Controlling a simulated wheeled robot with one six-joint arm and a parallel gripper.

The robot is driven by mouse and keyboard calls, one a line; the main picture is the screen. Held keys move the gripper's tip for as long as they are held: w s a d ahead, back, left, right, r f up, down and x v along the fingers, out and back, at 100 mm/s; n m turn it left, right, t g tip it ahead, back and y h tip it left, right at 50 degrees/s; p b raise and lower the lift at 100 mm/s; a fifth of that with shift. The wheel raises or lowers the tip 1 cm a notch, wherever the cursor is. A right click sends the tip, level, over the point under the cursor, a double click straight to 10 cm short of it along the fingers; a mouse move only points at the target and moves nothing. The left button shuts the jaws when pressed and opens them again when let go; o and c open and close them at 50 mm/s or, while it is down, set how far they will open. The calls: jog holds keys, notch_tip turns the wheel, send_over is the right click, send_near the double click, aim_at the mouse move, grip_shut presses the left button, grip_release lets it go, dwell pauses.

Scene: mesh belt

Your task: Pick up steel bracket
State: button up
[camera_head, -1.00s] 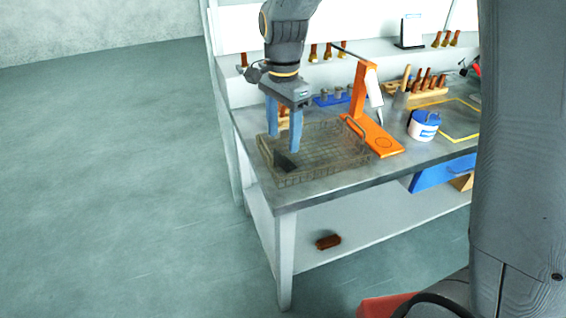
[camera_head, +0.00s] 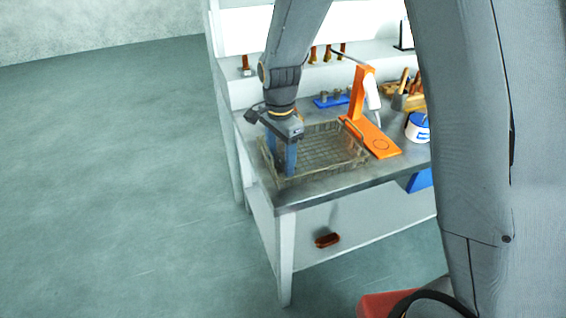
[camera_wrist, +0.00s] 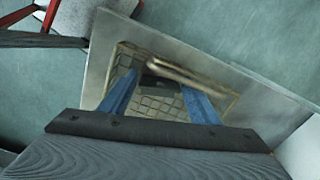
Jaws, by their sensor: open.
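The steel bracket (camera_wrist: 152,82) shows as a small dark piece on the mesh floor of the wire basket (camera_head: 345,163) in the wrist view. It lies between the tips of my blue fingers, partly behind the basket's handle bar (camera_wrist: 188,76). My gripper (camera_head: 281,164) is open and points down inside the left part of the basket. In the wrist view, my gripper (camera_wrist: 159,86) has its fingers apart, one on each side of the bracket; I cannot tell whether they touch it. In the head view the bracket is hidden behind my gripper.
The basket sits near the left front corner of the grey workbench (camera_head: 310,194). An orange stand (camera_head: 373,138) is close on its right. A blue and white tub (camera_head: 417,128) stands farther right. A brown block (camera_head: 328,240) lies on the lower shelf.

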jog(key=c, duration=1)
